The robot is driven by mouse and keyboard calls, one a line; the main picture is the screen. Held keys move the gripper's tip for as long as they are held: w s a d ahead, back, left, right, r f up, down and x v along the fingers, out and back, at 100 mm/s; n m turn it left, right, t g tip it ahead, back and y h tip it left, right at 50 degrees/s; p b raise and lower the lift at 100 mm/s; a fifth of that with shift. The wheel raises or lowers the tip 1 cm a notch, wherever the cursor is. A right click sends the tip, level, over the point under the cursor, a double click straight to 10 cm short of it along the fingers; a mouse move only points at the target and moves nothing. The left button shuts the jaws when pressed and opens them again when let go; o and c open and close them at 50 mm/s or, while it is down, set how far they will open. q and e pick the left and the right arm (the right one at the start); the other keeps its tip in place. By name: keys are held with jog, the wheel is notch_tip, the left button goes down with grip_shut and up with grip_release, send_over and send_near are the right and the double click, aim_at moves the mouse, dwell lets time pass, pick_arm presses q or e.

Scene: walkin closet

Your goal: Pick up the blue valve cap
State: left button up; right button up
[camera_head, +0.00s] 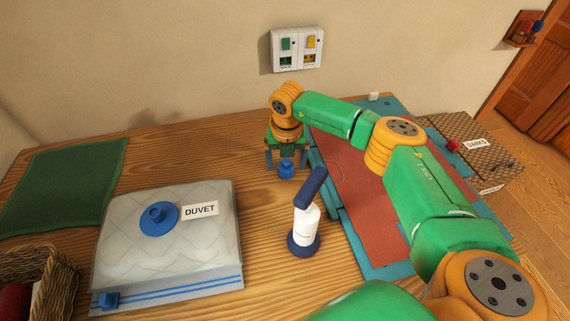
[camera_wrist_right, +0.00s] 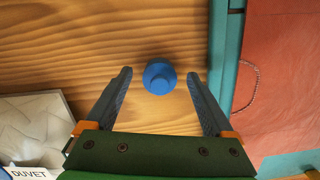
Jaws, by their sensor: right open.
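The blue valve cap (camera_head: 286,169) is a small round knob standing on the wooden tabletop. It also shows in the right wrist view (camera_wrist_right: 159,79), between the two fingertips, with bare wood on both sides of it. My right gripper (camera_head: 287,160) points down over the cap with its jaws open, one finger to each side. In the wrist view my right gripper (camera_wrist_right: 160,74) holds nothing, and the fingers look apart from the cap. My left gripper is not in view.
A duvet bag (camera_head: 125,255) with a blue valve (camera_head: 159,217) lies at left. A white and dark-blue pump (camera_head: 305,225) stands in front of the cap. A red mat with teal edges (camera_head: 345,165) lies right. A green cloth (camera_head: 65,185) and wicker basket (camera_head: 60,275) are far left.

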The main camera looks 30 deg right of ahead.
jog(key=shift+f, duration=0.1)
jog(key=c, duration=0.7)
grip_shut()
jog(key=shift+r, duration=0.2)
